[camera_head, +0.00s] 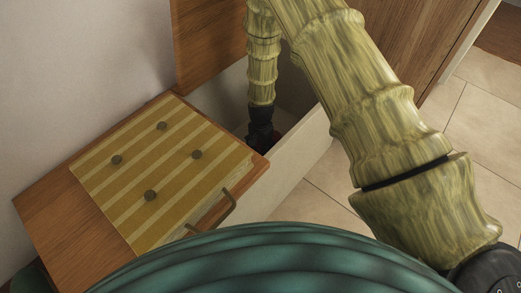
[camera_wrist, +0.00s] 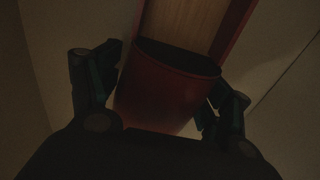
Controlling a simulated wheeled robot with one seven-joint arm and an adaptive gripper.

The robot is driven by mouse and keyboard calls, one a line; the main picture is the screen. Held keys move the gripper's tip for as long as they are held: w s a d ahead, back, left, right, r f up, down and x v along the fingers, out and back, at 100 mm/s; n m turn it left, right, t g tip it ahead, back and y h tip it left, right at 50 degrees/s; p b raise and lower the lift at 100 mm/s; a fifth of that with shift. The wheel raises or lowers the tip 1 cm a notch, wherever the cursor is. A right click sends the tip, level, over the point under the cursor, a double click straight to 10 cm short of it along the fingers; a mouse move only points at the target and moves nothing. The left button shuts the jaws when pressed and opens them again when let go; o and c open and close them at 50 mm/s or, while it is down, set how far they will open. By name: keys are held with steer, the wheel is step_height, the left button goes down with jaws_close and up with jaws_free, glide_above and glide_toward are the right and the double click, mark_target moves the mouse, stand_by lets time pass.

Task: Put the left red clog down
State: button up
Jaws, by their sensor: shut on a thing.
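The red clog (camera_wrist: 160,95) shows in the wrist view, dim, with a dark opening, a red front and a pale wood-coloured strip with red edges running up behind it. My gripper (camera_wrist: 163,82) has a finger on each side of the clog and is shut on it. In the head view my gripper (camera_head: 262,130) reaches down into a dark open space behind a pale panel, to the right of the low cabinet. Its fingertips and the clog are hidden there.
A yellow striped cushion (camera_head: 155,165) with several dark buttons lies on the wooden cabinet top (camera_head: 55,215). A metal handle (camera_head: 215,212) is at the cabinet's front. The pale panel (camera_head: 290,160) stands close beside my arm. Tiled floor (camera_head: 310,205) is clear on the right.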

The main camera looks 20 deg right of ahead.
stand_by(0.3)
steer(key=o, duration=1.2)
steer(key=shift+f, duration=0.1)
steer(key=shift+o, duration=0.2)
step_height(320, 180, up, 12)
steer(key=p, duration=0.6)
steer(key=shift+p, duration=0.35)
